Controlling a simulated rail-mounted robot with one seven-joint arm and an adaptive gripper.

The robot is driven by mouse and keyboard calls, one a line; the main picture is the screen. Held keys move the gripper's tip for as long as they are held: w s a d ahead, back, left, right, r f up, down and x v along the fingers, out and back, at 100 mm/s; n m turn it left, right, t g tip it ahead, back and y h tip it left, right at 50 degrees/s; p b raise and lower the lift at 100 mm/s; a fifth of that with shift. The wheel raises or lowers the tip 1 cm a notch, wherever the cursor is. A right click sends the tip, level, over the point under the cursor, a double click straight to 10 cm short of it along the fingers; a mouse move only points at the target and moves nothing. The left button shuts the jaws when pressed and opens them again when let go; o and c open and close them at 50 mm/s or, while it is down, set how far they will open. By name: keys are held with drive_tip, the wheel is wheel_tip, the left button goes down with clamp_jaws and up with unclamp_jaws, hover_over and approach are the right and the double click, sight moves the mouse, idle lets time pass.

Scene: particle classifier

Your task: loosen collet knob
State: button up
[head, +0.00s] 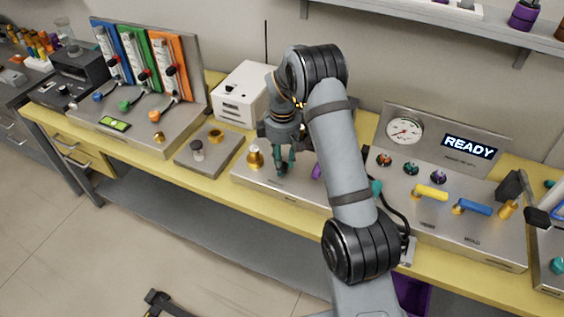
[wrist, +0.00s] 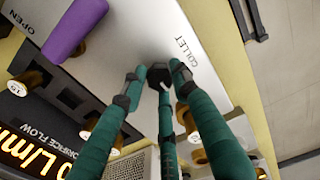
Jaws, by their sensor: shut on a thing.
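The collet knob (wrist: 158,75) is a small dark knob with a pale mark, beside the printed word COLLET on a light metal panel (wrist: 130,30). My gripper (wrist: 155,82) has green, dark-tipped fingers closed around the knob in the wrist view.
A purple handle (wrist: 75,30) stands close by, near the word OPEN. A brass fitting (head: 255,160) is left of my gripper. A READY display (head: 470,146), a gauge (head: 405,130) and yellow (head: 431,192) and blue (head: 474,207) levers are to the right. A white box (head: 243,94) stands behind.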

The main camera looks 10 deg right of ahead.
drive_tip(key=shift+s+d+f, duration=0.15)
drive_tip(key=shift+s+d, duration=0.05)
drive_tip(key=shift+s, duration=0.05)
drive_tip(key=o, duration=1)
drive_tip(key=shift+c, duration=0.2)
drive_tip(key=shift+o, duration=0.9)
drive_tip(key=shift+w, duration=0.15)
drive_tip(key=shift+r, duration=0.25)
wheel_tip(320, 180, up, 12)
drive_tip(key=shift+f, duration=0.25)
